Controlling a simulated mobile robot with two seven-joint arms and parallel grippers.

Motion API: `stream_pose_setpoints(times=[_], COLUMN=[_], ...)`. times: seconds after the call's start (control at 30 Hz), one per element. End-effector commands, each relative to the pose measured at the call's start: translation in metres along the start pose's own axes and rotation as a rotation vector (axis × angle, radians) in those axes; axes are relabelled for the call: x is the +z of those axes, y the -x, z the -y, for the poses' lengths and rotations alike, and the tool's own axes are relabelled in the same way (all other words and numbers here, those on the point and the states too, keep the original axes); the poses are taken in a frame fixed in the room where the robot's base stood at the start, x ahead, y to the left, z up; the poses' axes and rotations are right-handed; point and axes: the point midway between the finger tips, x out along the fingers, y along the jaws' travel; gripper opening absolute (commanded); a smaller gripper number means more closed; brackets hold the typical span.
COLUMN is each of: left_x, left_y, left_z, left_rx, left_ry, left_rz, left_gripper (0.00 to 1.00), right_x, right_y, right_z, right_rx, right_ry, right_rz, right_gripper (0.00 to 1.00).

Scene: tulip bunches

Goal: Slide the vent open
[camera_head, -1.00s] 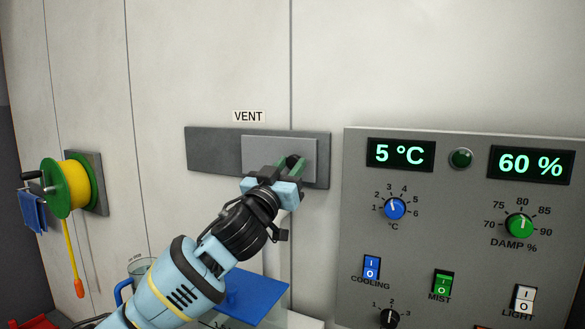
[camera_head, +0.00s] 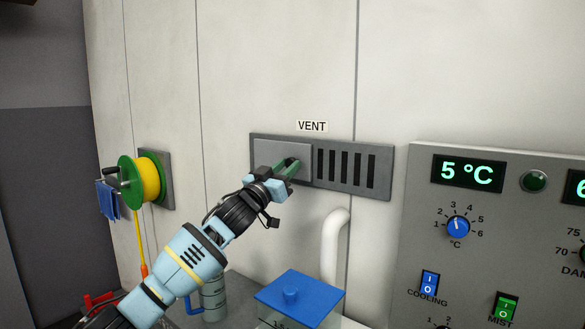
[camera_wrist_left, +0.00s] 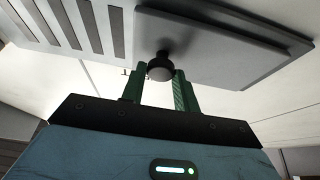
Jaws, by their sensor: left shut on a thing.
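The vent (camera_head: 385,172) is a dark grey plate on the pale wall under a "VENT" label (camera_head: 312,126). Its lighter sliding cover (camera_head: 270,157) sits at the left end of the plate, and dark slots (camera_head: 345,166) show uncovered to the right. My left gripper (camera_head: 290,168) is at the cover. In the left wrist view its green fingers (camera_wrist_left: 160,88) are shut on the cover's round dark knob (camera_wrist_left: 159,68). The cover's underside (camera_wrist_left: 215,45) and the slots show there too. My right gripper is not in view.
A control panel (camera_head: 430,205) with displays, dials and switches is on the right. A yellow and green reel (camera_head: 148,180) hangs on the left wall. Below the vent are a blue-lidded container (camera_head: 300,295), a jug (camera_head: 213,298) and a white pipe (camera_head: 333,245).

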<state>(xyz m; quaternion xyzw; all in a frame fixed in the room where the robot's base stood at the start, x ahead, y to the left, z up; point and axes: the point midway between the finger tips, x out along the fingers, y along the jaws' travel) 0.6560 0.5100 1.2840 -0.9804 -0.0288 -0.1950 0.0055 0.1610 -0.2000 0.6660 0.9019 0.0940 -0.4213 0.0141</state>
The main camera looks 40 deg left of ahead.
Motion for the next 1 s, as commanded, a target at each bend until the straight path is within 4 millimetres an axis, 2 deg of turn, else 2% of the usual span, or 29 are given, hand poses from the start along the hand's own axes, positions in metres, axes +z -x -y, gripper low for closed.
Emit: stream_pose_setpoints(times=[0.27,0.3,0.43,0.77,1.0], left_x=[-0.001,-0.001,-0.001,0.0,0.004], left_y=[0.0,0.0,0.0,0.002,0.024], left_z=[-0.001,-0.001,-0.001,-0.001,-0.001], left_rx=[0.003,0.003,0.003,0.002,0.003], left_ry=[0.001,0.001,0.001,0.001,0.0], left_rz=[-0.003,-0.003,-0.002,-0.001,0.004], left_gripper=[0.0,0.34,0.51,0.51,0.51], right_x=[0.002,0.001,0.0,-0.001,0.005], right_y=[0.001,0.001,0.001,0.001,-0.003], right_z=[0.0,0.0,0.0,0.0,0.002], right_rx=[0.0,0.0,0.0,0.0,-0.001], right_ry=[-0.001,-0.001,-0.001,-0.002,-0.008], right_rz=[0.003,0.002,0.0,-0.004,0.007], right_gripper=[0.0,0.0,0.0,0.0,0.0])
